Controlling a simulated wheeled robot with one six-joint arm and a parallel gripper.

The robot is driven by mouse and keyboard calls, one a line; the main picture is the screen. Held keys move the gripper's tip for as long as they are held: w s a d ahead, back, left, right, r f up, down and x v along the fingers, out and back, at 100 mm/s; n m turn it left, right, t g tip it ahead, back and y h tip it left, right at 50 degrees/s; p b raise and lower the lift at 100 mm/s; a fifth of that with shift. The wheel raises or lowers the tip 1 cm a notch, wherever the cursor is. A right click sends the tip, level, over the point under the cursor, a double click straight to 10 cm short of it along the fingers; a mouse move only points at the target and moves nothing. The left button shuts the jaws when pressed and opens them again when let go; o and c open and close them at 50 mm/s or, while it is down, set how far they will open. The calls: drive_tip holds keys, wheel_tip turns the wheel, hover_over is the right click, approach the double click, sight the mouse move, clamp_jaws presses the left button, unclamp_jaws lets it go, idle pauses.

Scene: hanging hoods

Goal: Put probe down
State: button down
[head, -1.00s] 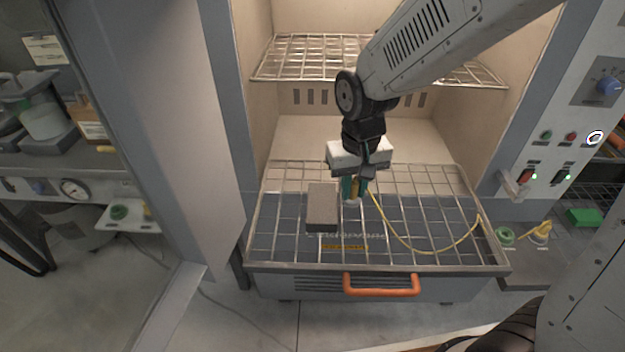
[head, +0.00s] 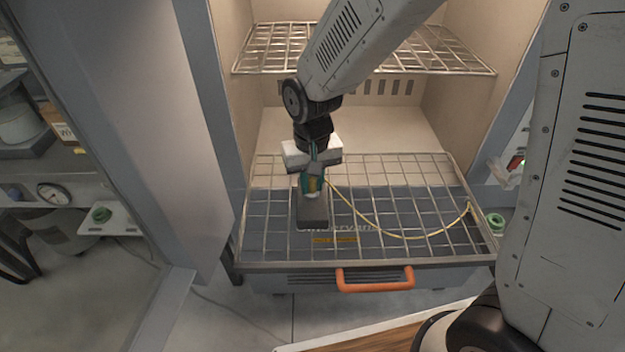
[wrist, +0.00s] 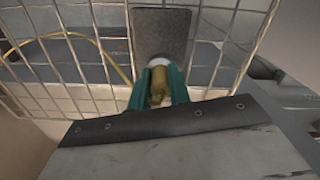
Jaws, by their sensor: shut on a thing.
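My gripper (head: 313,186) has green fingers shut on the probe (wrist: 158,88), a brass-yellow piece with a white end. A yellow cable (head: 372,228) runs from the probe across to the right side of the rack. A grey block (head: 313,218) lies on the pulled-out wire rack (head: 270,235). In the head view my gripper is over the block's far end. In the wrist view the block (wrist: 160,35) is just beyond the probe's white end. I cannot tell whether the probe touches it.
An upper wire shelf (head: 365,50) is inside the open cabinet. An orange handle (head: 375,280) is at the front below the rack. The open door (head: 135,110) stands at left. The rack right of the block is bare except for the cable.

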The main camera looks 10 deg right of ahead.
sight(312, 178)
drive_tip(key=shift+f, duration=0.15)
drive_tip(key=c, duration=1.3)
unclamp_jaws()
wheel_tip(312, 178, up, 12)
drive_tip(key=s+d+r, duration=0.3)
drive_tip(key=s+d, duration=0.5)
drive_tip(key=s, duration=0.2)
drive_tip(key=s+d+r+t, duration=0.1)
drive_tip(key=s+d+r, duration=0.2)
drive_tip(key=s+d, duration=0.5)
drive_tip(key=shift+s+r+m, duration=0.4)
drive_tip(key=shift+s, duration=1.05)
